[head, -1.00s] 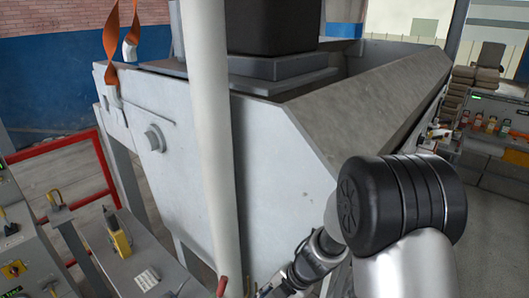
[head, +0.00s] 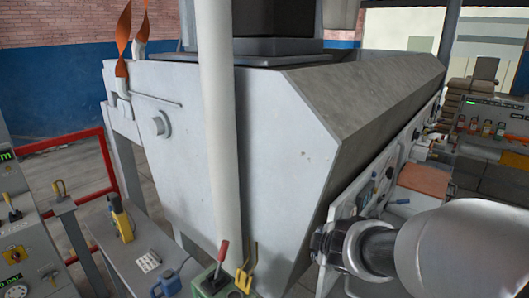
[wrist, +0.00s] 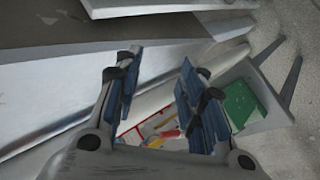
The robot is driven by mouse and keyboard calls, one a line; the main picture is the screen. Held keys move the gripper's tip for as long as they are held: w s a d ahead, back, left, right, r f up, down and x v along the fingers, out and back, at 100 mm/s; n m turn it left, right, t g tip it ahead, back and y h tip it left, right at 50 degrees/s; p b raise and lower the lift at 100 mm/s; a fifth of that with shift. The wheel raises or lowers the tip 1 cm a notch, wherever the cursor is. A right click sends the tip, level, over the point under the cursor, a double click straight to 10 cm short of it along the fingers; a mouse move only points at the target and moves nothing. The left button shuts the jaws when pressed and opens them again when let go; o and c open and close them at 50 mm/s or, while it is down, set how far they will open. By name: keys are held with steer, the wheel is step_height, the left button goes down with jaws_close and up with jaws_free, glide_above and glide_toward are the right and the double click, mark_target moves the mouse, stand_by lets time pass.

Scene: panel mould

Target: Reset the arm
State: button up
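My arm (head: 465,250) reaches in from the lower right of the head view, in front of the large grey hopper-like mould (head: 255,150). Its far end is dark and blurs into the clutter beside the mould's lower edge. My fingers cannot be made out there. In the wrist view my gripper (wrist: 161,62) shows two fingers with blue pads, clearly apart, with nothing held between them. Beyond them lie a pale pole and an open box-like surface.
A white pole (head: 217,130) stands before the mould. A control panel (head: 25,225) and a grey bench (head: 145,262) are at left, with a red rail (head: 105,150) behind. The wrist view shows a green item (wrist: 238,104) close by the right finger.

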steer(key=s+d+f+m+h+b, duration=0.2)
steer(key=s+d+m+h+b, duration=0.1)
steer(key=s+d+m+b, duration=0.35)
steer(key=s+a+f+m+g+y+b, duration=0.1)
steer(key=s+a+f+m+b, duration=0.1)
steer(key=s, duration=0.5)
steer(key=s+a+f+m+g+y+b, duration=0.1)
steer(key=s+a+f+m+g+b, duration=0.1)
steer(key=s+f, duration=0.3)
steer(key=s+a+f+m+g+y+b, duration=0.1)
steer(key=s+a+f+m+b, duration=0.2)
steer(key=s, duration=0.6)
steer(key=shift+s+f+m+g+y+b, duration=0.2)
steer(key=shift+f+m+g+y+b, duration=0.15)
steer(key=shift+f+m, duration=0.25)
